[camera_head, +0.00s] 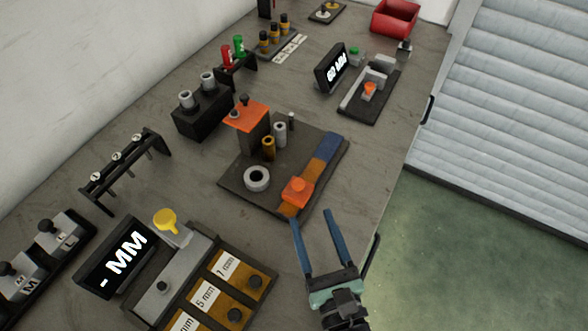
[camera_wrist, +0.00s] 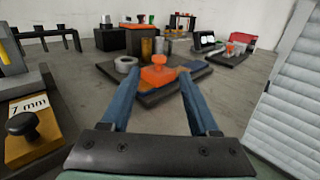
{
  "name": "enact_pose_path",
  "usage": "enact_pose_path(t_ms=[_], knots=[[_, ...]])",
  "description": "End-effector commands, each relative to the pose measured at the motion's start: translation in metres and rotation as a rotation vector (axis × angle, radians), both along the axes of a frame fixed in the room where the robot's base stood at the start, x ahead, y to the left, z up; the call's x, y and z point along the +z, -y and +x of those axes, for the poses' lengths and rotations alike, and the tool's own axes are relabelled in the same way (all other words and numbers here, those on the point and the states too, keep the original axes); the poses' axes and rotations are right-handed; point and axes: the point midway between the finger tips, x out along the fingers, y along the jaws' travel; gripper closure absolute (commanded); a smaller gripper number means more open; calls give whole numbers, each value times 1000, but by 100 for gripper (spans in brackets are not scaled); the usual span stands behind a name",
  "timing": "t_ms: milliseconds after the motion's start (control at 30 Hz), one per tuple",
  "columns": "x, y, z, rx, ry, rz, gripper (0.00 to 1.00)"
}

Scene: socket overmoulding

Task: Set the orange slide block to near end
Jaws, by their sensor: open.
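The orange slide block (camera_head: 297,191), with a knob on top, sits on a strip at the right side of a dark base plate (camera_head: 235,185). The strip (camera_head: 327,148) is blue at its far part and orange-brown toward the near end. The block is close to the near end, with a short bit of brown strip showing on its near side. My gripper (camera_head: 312,217) is open and empty, its two blue fingers pointing toward the block from the near side. In the wrist view the block (camera_wrist: 158,74) shows between the fingers, ahead of them; contact cannot be told.
The plate also carries a grey ring (camera_head: 257,178), several upright cylinders and an orange-topped box (camera_head: 247,115). A device with an "MM" display (camera_head: 120,258) and labelled drawers stands near left. Another fixture with a small orange knob (camera_head: 370,90) stands behind. The table's right edge is close to my gripper.

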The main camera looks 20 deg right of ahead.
Motion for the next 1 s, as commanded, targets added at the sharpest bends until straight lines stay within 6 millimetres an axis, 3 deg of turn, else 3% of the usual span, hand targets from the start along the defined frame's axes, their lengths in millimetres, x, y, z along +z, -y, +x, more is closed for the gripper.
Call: enact_pose_path(t_ms=[600, 800, 1000], knots=[[3, 12, 107, 4, 2, -8, 39], [3, 14, 121, 4, 2, -9, 39], [2, 14, 123, 3, 1, -8, 39]])
